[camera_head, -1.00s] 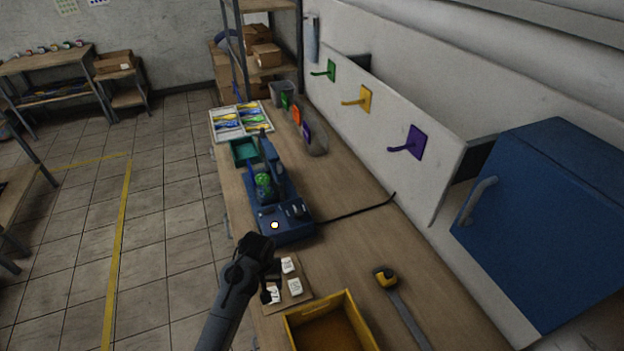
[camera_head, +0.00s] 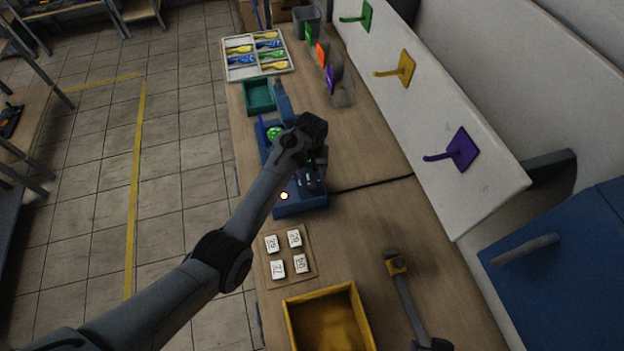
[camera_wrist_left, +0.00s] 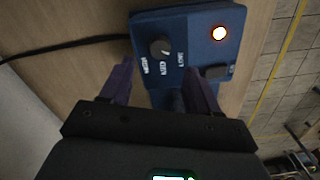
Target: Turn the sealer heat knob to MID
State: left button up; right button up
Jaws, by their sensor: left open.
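The blue sealer (camera_head: 297,205) stands on the bench with a lit indicator lamp (camera_head: 284,196). Its black heat knob (camera_wrist_left: 160,47) shows in the left wrist view on the blue panel, with small white labels (camera_wrist_left: 163,70) around its near side. The knob's exact setting is too small to tell. My left gripper (camera_head: 313,182) hangs over the sealer's front end. In the left wrist view its two fingers (camera_wrist_left: 160,84) are spread apart, and the knob lies between and beyond their tips, apart from them. The arm hides part of the sealer in the head view. My right gripper is not in view.
A number-card board (camera_head: 268,257) and a yellow bin (camera_head: 290,318) lie nearer on the bench. A black cable (camera_head: 370,184) runs right from the sealer.

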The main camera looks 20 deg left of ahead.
aim_at(311, 184)
pick_arm(q)
jog(key=shift+w+f+b, duration=0.1)
jog(key=shift+f+b, duration=0.25)
jog(key=shift+f, duration=3.05)
jog(key=shift+c, duration=0.4)
jog(key=c, duration=1)
